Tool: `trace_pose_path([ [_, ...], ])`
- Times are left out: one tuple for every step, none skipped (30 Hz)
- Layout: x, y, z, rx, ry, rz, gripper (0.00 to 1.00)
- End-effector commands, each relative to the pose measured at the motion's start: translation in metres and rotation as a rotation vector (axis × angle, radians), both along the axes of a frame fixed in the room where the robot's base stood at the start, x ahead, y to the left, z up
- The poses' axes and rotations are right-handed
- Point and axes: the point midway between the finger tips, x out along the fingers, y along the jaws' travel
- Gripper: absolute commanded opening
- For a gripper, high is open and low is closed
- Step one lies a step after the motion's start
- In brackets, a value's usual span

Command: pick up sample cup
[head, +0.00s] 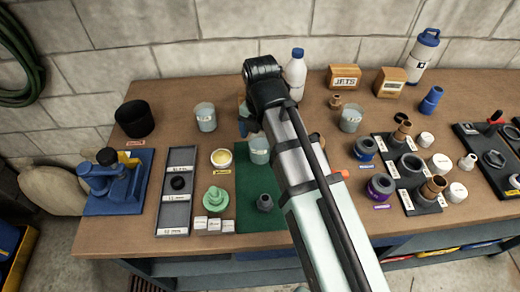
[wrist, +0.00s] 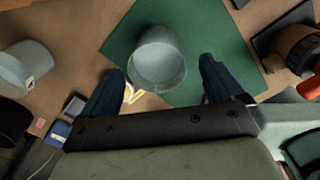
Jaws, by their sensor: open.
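A translucent pale grey cup (wrist: 158,58) stands on the green mat (wrist: 205,25) in the wrist view, just ahead of my gripper (wrist: 160,88). The two dark blue fingers are spread wide, one to each side of its near end, with nothing between them touching it clearly. In the head view the cup (head: 259,152) stands at the mat's back edge, partly beside my arm. My gripper (head: 246,118) is above and behind it there, mostly hidden by my wrist. Similar cups stand at left (head: 205,118) and right (head: 350,119); I cannot read their labels.
A white bottle (head: 296,75) stands behind my arm. Several rings and fittings crowd the right.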

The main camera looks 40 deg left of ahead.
Motion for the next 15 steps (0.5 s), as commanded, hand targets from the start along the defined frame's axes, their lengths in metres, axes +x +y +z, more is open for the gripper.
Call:
trace_pose_path([
  [0.0,0.0,-0.003,-0.001,0.001,0.0,0.94],
  [0.0,0.0,-0.006,-0.001,0.001,0.0,0.94],
  [0.0,0.001,-0.009,-0.001,0.001,0.0,0.94],
  [0.0,0.001,-0.012,-0.001,0.0,0.0,0.94],
  [0.0,0.001,-0.016,-0.001,0.001,0.0,0.94],
  [0.0,0.002,-0.021,-0.001,0.001,0.0,0.94],
  [0.0,0.002,-0.024,-0.002,0.001,0.0,0.94],
  [0.001,0.003,-0.027,-0.001,0.001,0.0,0.94],
  [0.001,0.003,-0.032,-0.001,0.001,0.0,0.94],
  [0.001,0.003,-0.036,-0.001,0.001,0.0,0.94],
  [0.001,0.003,-0.039,-0.001,0.001,0.0,0.94],
  [0.0,0.002,-0.043,-0.001,0.001,0.0,0.94],
  [0.001,0.003,-0.044,-0.001,0.001,0.0,0.94],
  [0.001,0.003,-0.046,0.0,0.0,0.0,0.94],
  [0.001,0.003,-0.047,0.0,0.0,0.0,0.94],
])
